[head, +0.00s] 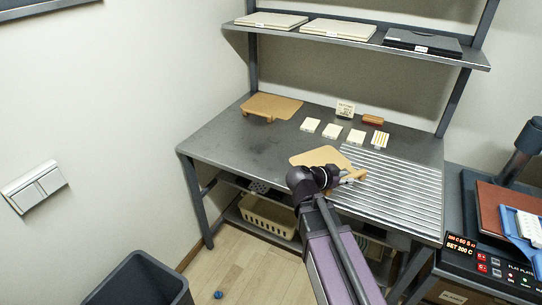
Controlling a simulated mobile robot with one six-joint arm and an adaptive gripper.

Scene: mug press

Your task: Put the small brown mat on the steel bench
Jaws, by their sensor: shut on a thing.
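A small light-brown mat (317,155) shows just beyond my gripper (351,177), over the middle front of the steel bench (235,142). My gripper is shut on this mat near its right side, and the wrist hides part of its near edge. I cannot tell whether the mat touches the bench top or is held slightly above it. The ribbed metal area (400,188) of the bench top lies just right of the mat.
A light-brown board (272,105) sits at the back left. Several white tiles (332,130), a small sign (345,108) and a brown block (373,120) stand behind. A shelf (360,38) hangs above. A press (485,262) is at right. The bench's left front is clear.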

